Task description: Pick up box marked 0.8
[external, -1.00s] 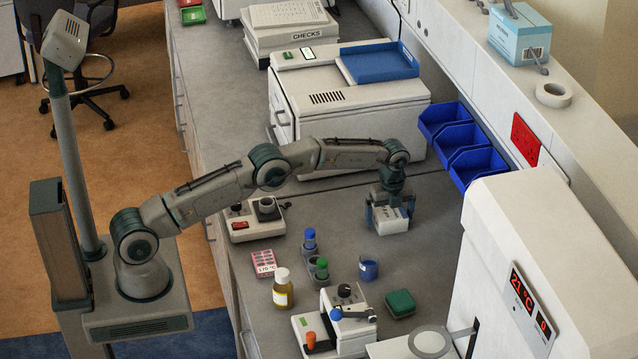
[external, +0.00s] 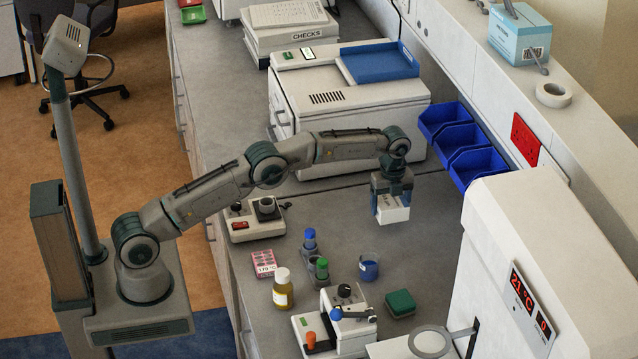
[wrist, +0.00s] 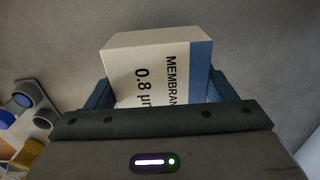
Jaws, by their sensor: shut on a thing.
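The white box with a blue end band (wrist: 155,68) reads "0.8 µm" and "MEMBRAN…" in the wrist view, the lettering turned relative to the picture. It also shows as a small white box (external: 393,212) in the external view. My gripper (external: 391,196) is shut on the box, one blue-grey finger at each side. The box hangs above the grey bench, apart from its surface. My fingers cover parts of its sides.
Blue bins (external: 461,146) stand behind and right of my gripper, near a white machine (external: 345,100). A blue-capped vial (external: 310,240), a blue beaker (external: 369,267) and a green block (external: 400,303) stand nearer the camera. Bare bench lies around the box.

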